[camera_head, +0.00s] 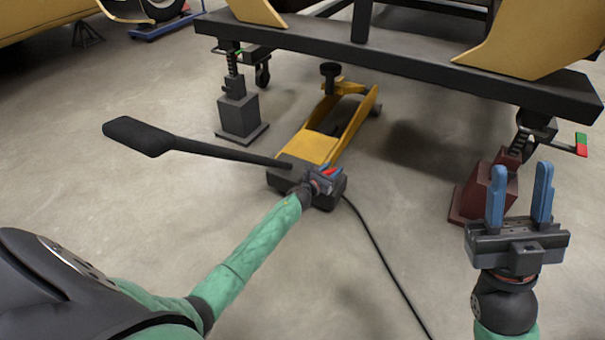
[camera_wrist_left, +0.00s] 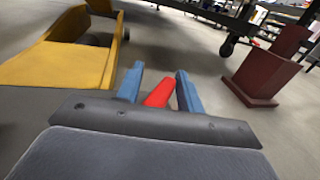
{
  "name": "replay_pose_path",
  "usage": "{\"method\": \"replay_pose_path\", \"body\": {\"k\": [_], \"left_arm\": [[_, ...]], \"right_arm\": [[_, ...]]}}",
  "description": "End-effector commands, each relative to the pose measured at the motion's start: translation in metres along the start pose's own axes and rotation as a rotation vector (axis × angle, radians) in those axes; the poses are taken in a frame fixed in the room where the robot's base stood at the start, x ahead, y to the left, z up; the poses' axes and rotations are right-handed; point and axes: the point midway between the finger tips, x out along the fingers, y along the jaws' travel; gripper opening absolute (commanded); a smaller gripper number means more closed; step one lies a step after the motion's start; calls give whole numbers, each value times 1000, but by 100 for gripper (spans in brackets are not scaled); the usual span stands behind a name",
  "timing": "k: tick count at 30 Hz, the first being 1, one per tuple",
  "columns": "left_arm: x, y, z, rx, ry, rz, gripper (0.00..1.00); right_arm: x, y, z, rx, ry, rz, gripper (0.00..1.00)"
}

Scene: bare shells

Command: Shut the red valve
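The red valve (camera_head: 330,171) is a small red handle at the rear end of the yellow floor jack (camera_head: 318,147). In the left wrist view the red valve (camera_wrist_left: 159,93) stands between the two blue fingers of my left gripper (camera_wrist_left: 159,80), with a small gap showing on its left side. My left gripper (camera_head: 326,174) is open around it, close to the jack's dark rear end, and partly hides it in the head view. My right gripper (camera_head: 520,195) is open and empty at the right, in front of the dark red stand.
The jack's long black handle (camera_head: 200,145) reaches out to the left above my left forearm. A black cable (camera_head: 385,258) runs over the floor. A dark frame (camera_head: 400,62) stands above, with a grey stand (camera_head: 240,115) and a dark red stand (camera_head: 485,190).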

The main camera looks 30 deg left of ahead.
Motion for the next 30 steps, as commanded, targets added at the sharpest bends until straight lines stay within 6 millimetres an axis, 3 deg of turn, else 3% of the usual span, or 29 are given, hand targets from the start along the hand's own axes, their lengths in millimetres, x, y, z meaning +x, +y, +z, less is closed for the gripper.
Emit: {"method": "replay_pose_path", "body": {"k": [12, 26, 30], "left_arm": [[-1, 3, 0, -3, 0, 214, 36], [-77, -12, 0, 0, 1, 206, 36], [-87, -14, 21, -86, -5, 242, 36]], "right_arm": [[6, 2, -2, 0, 0, 0, 36], [15, 4, -5, 0, 0, 0, 36], [33, 8, -12, 0, 0, 0, 36]]}}
